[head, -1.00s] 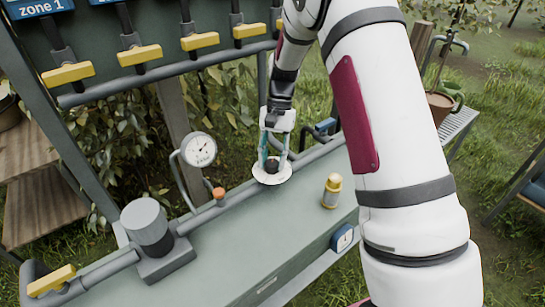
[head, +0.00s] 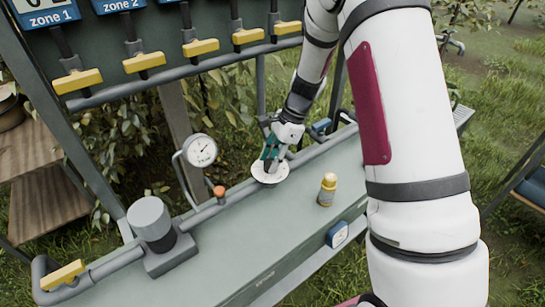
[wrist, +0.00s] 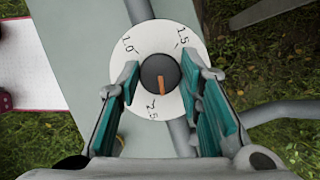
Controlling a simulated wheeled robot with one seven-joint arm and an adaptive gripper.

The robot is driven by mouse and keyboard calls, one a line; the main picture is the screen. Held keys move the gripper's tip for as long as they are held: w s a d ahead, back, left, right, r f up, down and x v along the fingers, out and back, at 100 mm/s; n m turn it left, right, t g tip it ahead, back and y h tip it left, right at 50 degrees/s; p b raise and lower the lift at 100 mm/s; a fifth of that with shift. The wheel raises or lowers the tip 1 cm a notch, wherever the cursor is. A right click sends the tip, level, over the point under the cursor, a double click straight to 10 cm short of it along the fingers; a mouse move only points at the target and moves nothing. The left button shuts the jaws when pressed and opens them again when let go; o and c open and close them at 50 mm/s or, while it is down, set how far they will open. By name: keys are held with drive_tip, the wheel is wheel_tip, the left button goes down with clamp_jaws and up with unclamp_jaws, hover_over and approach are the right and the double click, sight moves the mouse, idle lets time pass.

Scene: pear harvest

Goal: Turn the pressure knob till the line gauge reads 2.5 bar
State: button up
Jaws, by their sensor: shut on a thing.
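The pressure knob (wrist: 158,70) is a dark round cap with an orange pointer, set on a white dial disc (head: 259,177) on the pipe. In the wrist view the dial (wrist: 184,27) shows 1.0, 1.5 and 2.5; the pointer aims down, close to the 2.5 and slightly right of it. My gripper (head: 270,163) is shut on the knob, one teal finger on each side. In the head view the fingers mostly hide the knob. The line gauge (head: 200,150) is a white round dial left of the knob; its needle is too small to read exactly.
An orange-capped fitting (head: 219,192) stands between gauge and knob. A yellow-capped bottle (head: 327,190) stands on the bench (head: 240,230) to the right. A grey cylinder (head: 150,221) is at the left. Several yellow valve handles (head: 144,61) hang behind.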

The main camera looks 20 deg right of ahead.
drive_tip(key=m+t+p, duration=0.1)
drive_tip(key=m, duration=0.2)
drive_tip(key=shift+s, duration=0.15)
drive_tip(key=shift+m+t, duration=0.3)
drive_tip(key=shift+m, duration=0.1)
drive_tip(key=o, duration=1.1)
drive_tip(key=shift+r, duration=0.1)
drive_tip(key=v, duration=1.1)
drive_tip(key=shift+r, duration=0.4)
